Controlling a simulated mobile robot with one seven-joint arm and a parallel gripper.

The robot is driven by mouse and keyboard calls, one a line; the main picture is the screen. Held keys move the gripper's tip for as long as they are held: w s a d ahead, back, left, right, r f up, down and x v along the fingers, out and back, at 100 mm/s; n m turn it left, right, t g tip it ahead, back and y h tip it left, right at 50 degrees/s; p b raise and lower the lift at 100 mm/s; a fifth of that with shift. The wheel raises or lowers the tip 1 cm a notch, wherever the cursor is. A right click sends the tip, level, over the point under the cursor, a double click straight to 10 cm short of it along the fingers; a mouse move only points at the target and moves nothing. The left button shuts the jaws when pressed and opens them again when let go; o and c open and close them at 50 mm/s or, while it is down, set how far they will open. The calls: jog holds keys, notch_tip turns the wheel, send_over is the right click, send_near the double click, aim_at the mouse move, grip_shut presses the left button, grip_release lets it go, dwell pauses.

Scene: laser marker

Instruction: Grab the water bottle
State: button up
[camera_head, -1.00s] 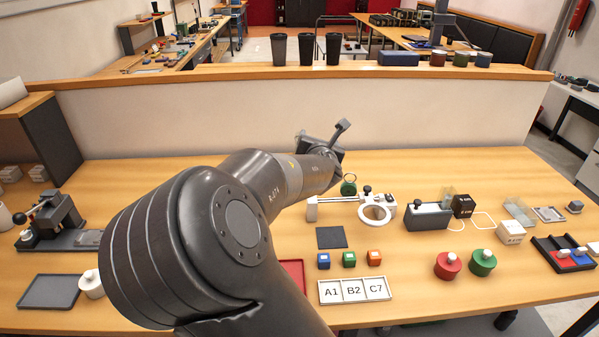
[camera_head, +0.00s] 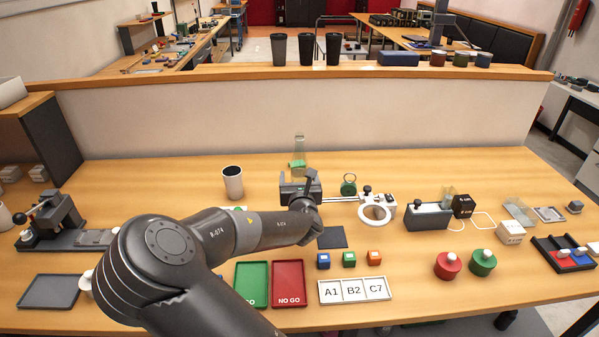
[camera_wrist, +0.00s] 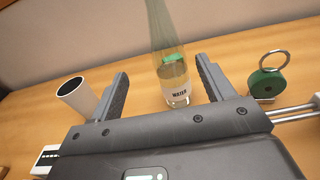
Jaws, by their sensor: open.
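The water bottle (camera_head: 299,152) is clear, with a green band and a label reading WATER. It stands upright on the bench near the back wall. My gripper (camera_head: 299,180) is low over the bench, just in front of the bottle in the head view. In the wrist view the bottle (camera_wrist: 176,75) stands beyond and between the two open fingers of my gripper (camera_wrist: 165,88), closer to the right finger. Nothing is held. The bottle's lower part is hidden behind the gripper in the head view.
A white cup with a dark inside (camera_head: 233,183) stands left of the bottle. A green round object with a ring (camera_head: 349,185) and a white ring fixture (camera_head: 374,212) are to the right. Green (camera_head: 251,284) and red (camera_head: 288,283) trays lie in front.

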aim_at(300, 163)
jog(key=w, duration=0.5)
jog(key=shift+w+f, duration=0.1)
jog(key=shift+f, duration=0.1)
jog(key=w, duration=0.2)
jog(key=w+d, duration=0.1)
jog(key=w, duration=0.1)
jog(key=shift+w+f, duration=0.15)
jog(key=shift+w+a, duration=0.1)
jog(key=shift+w, duration=0.45)
jog(key=shift+c, duration=0.3)
jog(key=c, duration=1.4)
